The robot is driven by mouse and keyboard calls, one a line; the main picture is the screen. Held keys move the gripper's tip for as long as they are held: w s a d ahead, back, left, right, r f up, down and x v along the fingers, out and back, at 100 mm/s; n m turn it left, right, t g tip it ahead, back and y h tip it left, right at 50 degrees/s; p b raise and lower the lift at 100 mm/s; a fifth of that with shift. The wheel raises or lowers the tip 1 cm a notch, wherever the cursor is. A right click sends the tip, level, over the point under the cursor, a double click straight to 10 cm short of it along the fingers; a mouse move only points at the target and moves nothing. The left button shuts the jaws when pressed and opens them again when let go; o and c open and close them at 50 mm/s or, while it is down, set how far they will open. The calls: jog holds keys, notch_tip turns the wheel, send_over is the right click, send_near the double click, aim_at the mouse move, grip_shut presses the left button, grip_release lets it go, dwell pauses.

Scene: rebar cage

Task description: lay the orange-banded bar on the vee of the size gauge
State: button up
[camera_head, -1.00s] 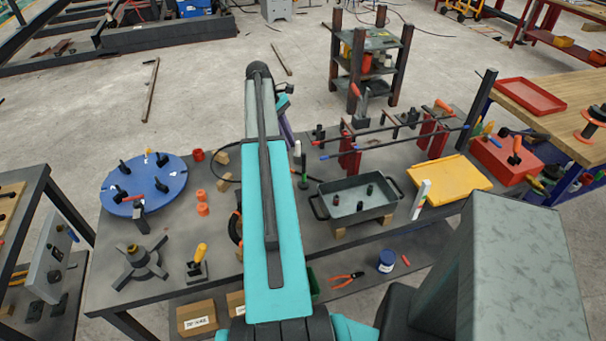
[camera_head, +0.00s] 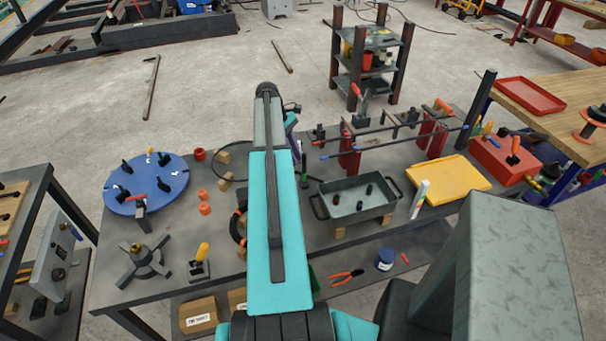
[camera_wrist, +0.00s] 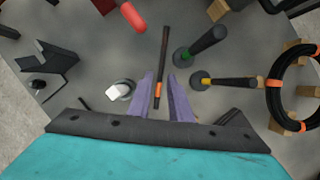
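The orange-banded bar (camera_wrist: 163,55) is a thin dark rod, seen in the wrist view with its orange band near its lower end. My gripper (camera_wrist: 160,76) has two purple fingers, apart, with the banded end between them in the picture. Gaps show on both sides of the bar; I cannot tell the height between fingers and bar. In the head view my arm hides most of the gripper and the bar. A dark angular block with a vee-like notch (camera_wrist: 48,62) is at the left of the wrist view; I cannot tell surely that it is the size gauge.
Green- and yellow-collared posts (camera_wrist: 205,42) stand right of the bar, with a black coil (camera_wrist: 274,100) beyond. A red cylinder (camera_wrist: 132,17) and a white-topped piece (camera_wrist: 118,91) are left. The head view shows a blue disc (camera_head: 146,184), grey bin (camera_head: 340,207) and yellow tray (camera_head: 448,178).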

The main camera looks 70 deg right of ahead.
aim_at(299, 172)
jog(key=shift+p+x, duration=0.85)
jog(key=shift+x, duration=0.35)
jog(key=shift+p+x, duration=0.4)
jog(key=shift+x, duration=1)
jog(key=shift+a, duration=0.15)
grip_shut()
